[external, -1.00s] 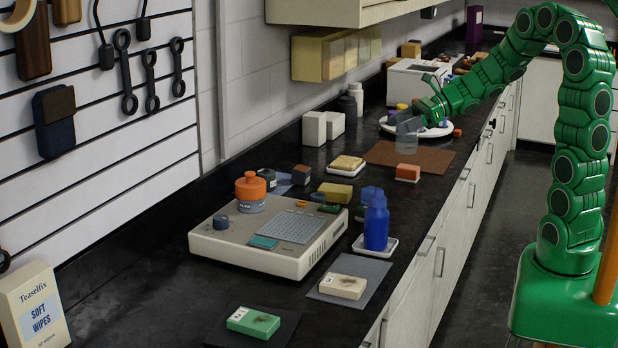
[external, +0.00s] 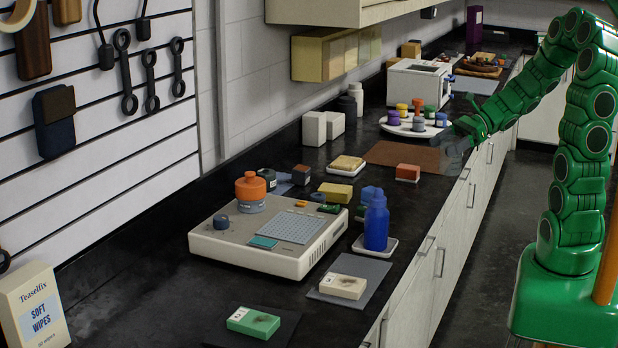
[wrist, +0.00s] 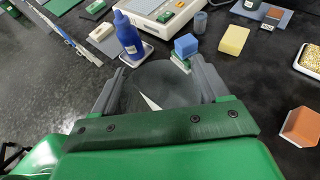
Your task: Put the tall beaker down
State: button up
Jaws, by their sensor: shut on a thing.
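My gripper (external: 458,136) is shut on the tall beaker (external: 453,157), a clear, faintly grey vessel. It is near the counter's front edge, beside the right end of the brown mat (external: 398,154). In the wrist view my gripper (wrist: 160,90) has its two grey fingers on either side of the beaker (wrist: 160,80), whose round outline shows dark between them. I cannot tell whether the beaker's base touches the counter.
A white round tray (external: 390,127) with several coloured knobbed pieces stands behind left. An orange-brown block (external: 408,172) sits nearby, also in the wrist view (wrist: 302,127). A blue bottle (external: 376,222) stands nearer the camera. Black counter (external: 432,190) is bare along the front.

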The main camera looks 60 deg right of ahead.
jog(key=shift+w+d+f, duration=0.1)
jog(key=shift+w+f, duration=0.05)
jog(key=shift+w, duration=0.25)
jog(key=shift+w+d+f, duration=0.1)
jog(key=shift+w+f, duration=0.05)
jog(key=shift+w, duration=0.25)
jog(key=shift+w+d+f, duration=0.55)
jog(key=shift+w+f, duration=1.3)
jog(key=shift+f, duration=0.15)
jog(key=shift+w+d+f, duration=0.5)
jog(key=shift+w+f, duration=1.35)
jog(key=shift+f, duration=0.15)
jog(key=shift+w+d+f, duration=0.55)
jog(key=shift+w+f, duration=1.3)
jog(key=shift+f, duration=0.15)
jog(key=shift+f, duration=0.1)
jog(key=o, duration=1.1)
jog(key=shift+c, duration=0.2)
